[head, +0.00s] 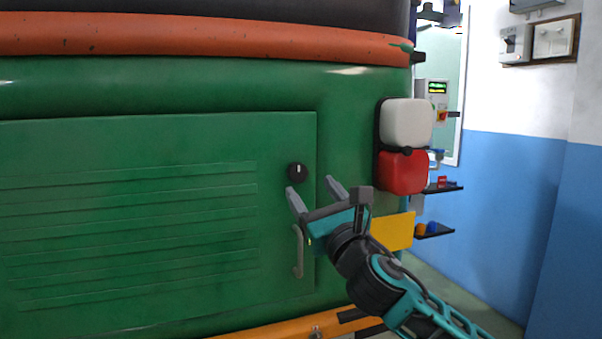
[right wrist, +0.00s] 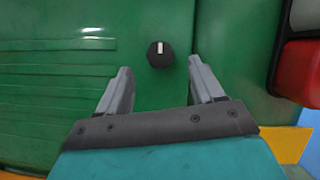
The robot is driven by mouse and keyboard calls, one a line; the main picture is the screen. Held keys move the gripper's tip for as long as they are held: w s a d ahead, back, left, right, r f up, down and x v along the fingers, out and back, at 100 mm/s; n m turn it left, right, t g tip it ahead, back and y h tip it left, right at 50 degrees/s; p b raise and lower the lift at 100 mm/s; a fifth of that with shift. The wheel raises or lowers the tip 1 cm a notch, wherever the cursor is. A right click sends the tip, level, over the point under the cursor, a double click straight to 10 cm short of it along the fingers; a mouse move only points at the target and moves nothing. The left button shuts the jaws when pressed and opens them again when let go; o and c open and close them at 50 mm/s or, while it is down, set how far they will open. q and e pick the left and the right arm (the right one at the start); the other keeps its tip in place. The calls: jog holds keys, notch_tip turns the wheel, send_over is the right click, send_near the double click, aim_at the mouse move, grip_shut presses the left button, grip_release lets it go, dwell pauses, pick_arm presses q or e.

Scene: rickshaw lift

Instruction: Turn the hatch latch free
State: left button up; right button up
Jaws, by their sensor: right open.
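The hatch latch is a round black knob (head: 298,173) with a white mark, near the right edge of the green slatted hatch (head: 150,215). In the right wrist view the latch (right wrist: 160,54) lies beyond the fingertips, between their lines, with its white mark upright. My right gripper (head: 311,185) is open and empty, just below and right of the latch in the head view. It also shows in the right wrist view (right wrist: 160,67), with both fingers apart and not touching the latch. The hatch looks closed. My left gripper is out of view.
A grey handle (head: 298,252) is on the hatch below the latch. A white and red lamp (head: 405,148) and a yellow plate (head: 393,232) are to the right. Small shelves (head: 442,188) hang behind; a blue and white wall stands at far right.

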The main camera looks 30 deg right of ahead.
aim_at(299, 173)
jog(key=x, duration=0.4)
jog(key=shift+p+x, duration=0.3)
jog(key=shift+x, duration=0.6)
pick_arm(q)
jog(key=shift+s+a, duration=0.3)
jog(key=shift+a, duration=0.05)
pick_arm(e)
jog(key=shift+c, duration=0.4)
jog(key=c, duration=1)
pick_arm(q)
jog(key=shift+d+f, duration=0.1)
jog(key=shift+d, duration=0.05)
